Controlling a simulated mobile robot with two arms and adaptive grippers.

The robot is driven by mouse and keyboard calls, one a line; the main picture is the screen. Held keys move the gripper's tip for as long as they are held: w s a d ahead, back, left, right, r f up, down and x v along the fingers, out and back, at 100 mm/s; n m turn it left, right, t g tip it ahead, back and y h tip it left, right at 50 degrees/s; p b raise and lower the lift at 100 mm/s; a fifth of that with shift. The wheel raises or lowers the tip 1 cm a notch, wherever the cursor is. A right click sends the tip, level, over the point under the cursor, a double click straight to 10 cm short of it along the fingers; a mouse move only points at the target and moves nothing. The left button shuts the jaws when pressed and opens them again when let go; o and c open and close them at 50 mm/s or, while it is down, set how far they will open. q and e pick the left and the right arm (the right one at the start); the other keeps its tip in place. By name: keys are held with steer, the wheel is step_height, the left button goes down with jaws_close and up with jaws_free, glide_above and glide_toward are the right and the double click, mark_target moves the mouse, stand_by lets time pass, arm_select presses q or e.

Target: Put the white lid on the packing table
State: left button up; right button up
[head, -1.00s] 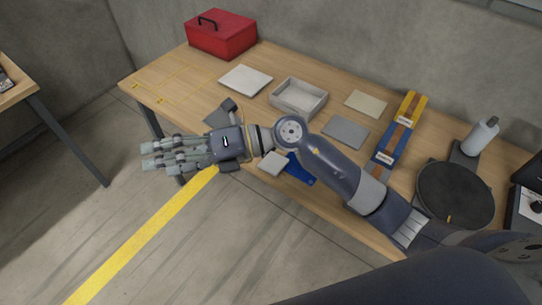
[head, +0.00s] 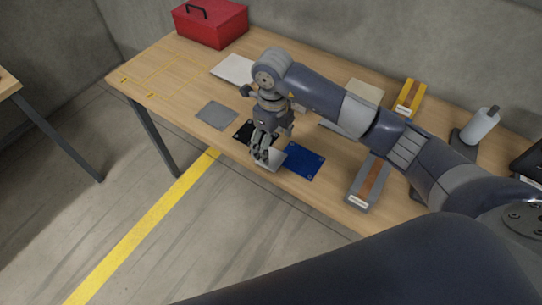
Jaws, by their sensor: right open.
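My right gripper (head: 262,157) points down over the front edge of the wooden table (head: 165,62). It is open, with its fingers at a small pale, whitish flat piece (head: 272,162); whether they touch it is unclear. A larger white flat slab (head: 230,69) lies farther back, partly hidden by my right arm. I cannot tell for certain which of these two is the white lid, nor which table is the packing table. My left gripper is not in view.
A red toolbox (head: 211,24) stands at the back left. A white bottle (head: 480,124) stands at right. Another table (head: 12,84) is at far left.

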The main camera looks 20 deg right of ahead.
mark_target(271, 158)
steer(key=shift+f, duration=0.75)
steer(key=f+p, duration=0.1)
steer(key=f, duration=0.1)
steer(key=f+p, duration=0.1)
steer(key=f, duration=0.1)
steer(key=shift+w+a+f, duration=0.1)
steer(key=shift+w+f, duration=0.05)
steer(key=shift+w, duration=0.05)
steer(key=shift+f, duration=0.45)
steer(key=c, duration=1.1)
steer(key=shift+r, duration=0.1)
